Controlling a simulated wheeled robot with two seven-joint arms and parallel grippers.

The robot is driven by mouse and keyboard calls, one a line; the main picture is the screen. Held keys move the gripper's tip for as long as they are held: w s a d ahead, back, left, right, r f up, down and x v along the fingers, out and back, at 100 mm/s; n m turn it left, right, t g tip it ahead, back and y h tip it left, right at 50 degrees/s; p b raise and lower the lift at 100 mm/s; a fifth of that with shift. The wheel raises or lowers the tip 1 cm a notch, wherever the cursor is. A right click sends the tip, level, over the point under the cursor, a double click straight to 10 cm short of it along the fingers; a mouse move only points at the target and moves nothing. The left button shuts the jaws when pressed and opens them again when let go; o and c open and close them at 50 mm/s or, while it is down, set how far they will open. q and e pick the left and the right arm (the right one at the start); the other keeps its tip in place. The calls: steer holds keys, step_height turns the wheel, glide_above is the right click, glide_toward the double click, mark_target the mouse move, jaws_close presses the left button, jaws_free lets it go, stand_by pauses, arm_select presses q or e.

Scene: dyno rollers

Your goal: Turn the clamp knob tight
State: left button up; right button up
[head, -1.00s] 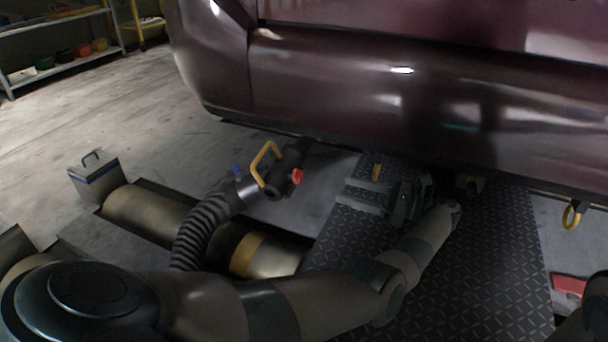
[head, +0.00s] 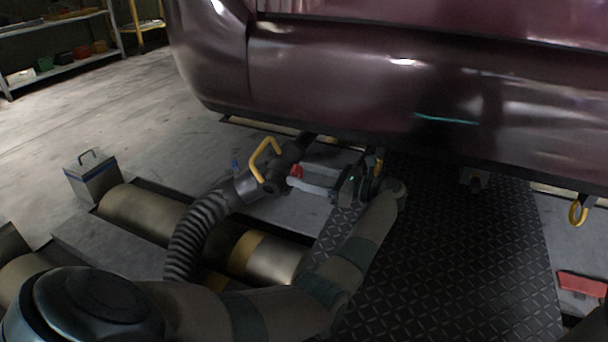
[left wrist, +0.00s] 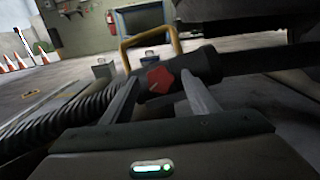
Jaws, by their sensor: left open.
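The clamp knob is a small red knob (head: 296,171) on the side of a black hose nozzle (head: 272,176) with a yellow handle (head: 264,158). The nozzle is on the exhaust pipe under the car's rear. In the left wrist view the red knob (left wrist: 160,80) sits between my two fingers, a little beyond their tips. My left gripper (head: 290,176) is open and points left at the knob; its fingertips are close to it. Whether a fingertip touches the knob I cannot tell. My right gripper is not in view.
The dark red car (head: 400,90) overhangs the nozzle closely. A ribbed hose (head: 192,232) runs down past the rollers (head: 150,210). A yellow tow ring (head: 577,212) hangs at right. A tread plate (head: 450,270) lies below my arm.

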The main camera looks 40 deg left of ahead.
arm_select(q)
steer(key=shift+a, duration=0.15)
steer(key=shift+c, duration=0.2)
steer(key=c, duration=1)
